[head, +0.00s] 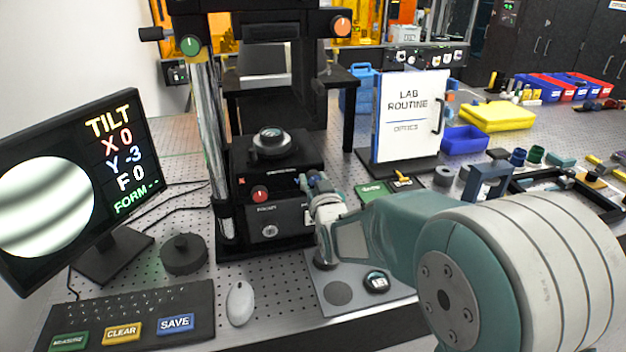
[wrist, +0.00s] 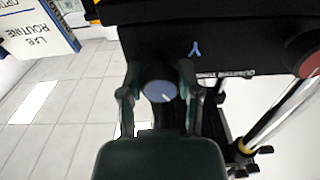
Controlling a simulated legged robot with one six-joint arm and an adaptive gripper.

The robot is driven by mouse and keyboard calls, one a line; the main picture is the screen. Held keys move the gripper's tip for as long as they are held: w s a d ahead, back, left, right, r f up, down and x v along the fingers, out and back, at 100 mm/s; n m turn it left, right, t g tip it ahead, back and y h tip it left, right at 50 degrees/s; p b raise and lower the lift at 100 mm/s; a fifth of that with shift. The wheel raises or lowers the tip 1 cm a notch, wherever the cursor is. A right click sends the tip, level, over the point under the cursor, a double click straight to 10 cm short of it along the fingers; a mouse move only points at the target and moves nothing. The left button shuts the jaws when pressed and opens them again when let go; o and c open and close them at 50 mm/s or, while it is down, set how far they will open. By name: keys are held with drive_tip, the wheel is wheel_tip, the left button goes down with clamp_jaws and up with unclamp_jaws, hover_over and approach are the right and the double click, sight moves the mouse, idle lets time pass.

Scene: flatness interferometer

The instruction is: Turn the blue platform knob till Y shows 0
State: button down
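The blue platform knob (wrist: 160,91) faces the wrist camera, with a white pointer mark slanting to its lower right. A blue Y label is on the black housing beside it. My gripper (wrist: 159,82) has one finger on each side of the knob, and both seem to touch its rim. In the head view my gripper (head: 312,183) reaches the front of the instrument and mostly hides the knob. The monitor (head: 118,150) reads TILT, X 0, Y -3, F 0 and FORM --, beside a round picture of broad, soft light and dark bands.
A red knob (head: 260,194) is on the housing left of my gripper. A round part (head: 270,138) sits on the platform above. The keypad (head: 130,322), mouse (head: 240,302) and a dark round weight (head: 183,254) lie in front. The LAB ROUTINE board (head: 410,115) stands behind to the right.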

drive_tip(key=shift+m, duration=0.3)
drive_tip(key=shift+a+r+m, duration=0.1)
drive_tip(key=shift+r+m, duration=0.05)
drive_tip(key=shift+m, duration=2.95)
drive_tip(key=shift+c, duration=1.5)
unclamp_jaws()
drive_tip(key=v, duration=1.2)
